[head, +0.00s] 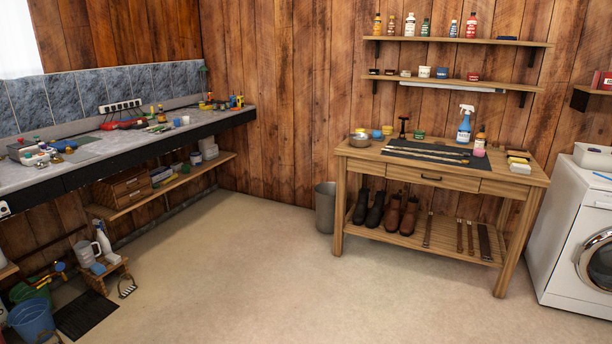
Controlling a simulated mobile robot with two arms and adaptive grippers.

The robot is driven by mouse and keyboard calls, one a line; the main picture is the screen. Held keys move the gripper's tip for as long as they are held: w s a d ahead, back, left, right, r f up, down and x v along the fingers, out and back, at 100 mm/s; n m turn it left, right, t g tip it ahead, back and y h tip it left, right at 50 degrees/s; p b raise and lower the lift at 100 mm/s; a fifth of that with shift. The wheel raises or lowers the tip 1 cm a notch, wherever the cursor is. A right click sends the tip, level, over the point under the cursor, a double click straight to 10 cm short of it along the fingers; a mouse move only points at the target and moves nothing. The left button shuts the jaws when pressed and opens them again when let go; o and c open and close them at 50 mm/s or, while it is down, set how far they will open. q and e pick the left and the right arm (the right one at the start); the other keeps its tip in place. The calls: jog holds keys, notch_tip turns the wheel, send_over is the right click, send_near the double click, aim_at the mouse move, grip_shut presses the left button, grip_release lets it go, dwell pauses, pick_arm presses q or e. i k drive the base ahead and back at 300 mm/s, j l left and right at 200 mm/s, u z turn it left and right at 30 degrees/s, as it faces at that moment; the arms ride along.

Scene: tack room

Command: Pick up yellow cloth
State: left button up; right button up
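A small flat yellow item, possibly the yellow cloth (518,153), lies at the right end of the wooden workbench (358,152) against the back wall. Other pale flat pieces lie right by it, and at this size I cannot tell folded cloth from sponge. Small yellow containers (387,130) also stand at the back left of the same bench. Neither of my grippers is in view.
The workbench carries a dark mat (400,152), a spray bottle (464,124) and boots (408,216) on its lower shelf. A washing machine (560,235) stands to its right and a grey bin (325,207) to its left. A cluttered counter (95,160) runs along the left. The floor between is clear.

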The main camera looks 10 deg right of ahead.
aim_at(518, 161)
jog(key=i+l+z, duration=0.6)
jog(key=i+z, duration=0.25)
jog(key=i+l+z, duration=0.1)
jog(key=i+z, duration=0.3)
jog(key=i+u, duration=0.15)
jog(key=i, duration=0.4)
jog(key=i+l+u, duration=0.15)
jog(key=i, duration=0.35)
jog(key=i+l+u, duration=0.2)
jog(key=i, duration=0.35)
jog(key=i+l+u, duration=0.15)
jog(key=i+l, duration=0.15)
jog(key=i, duration=0.2)
jog(key=i+l+u, duration=0.4)
jog(key=z, duration=0.45)
jog(key=i+z, duration=0.1)
jog(key=z, duration=0.35)
jog(key=i+z, duration=0.1)
jog(key=z, duration=0.85)
jog(key=j, duration=0.05)
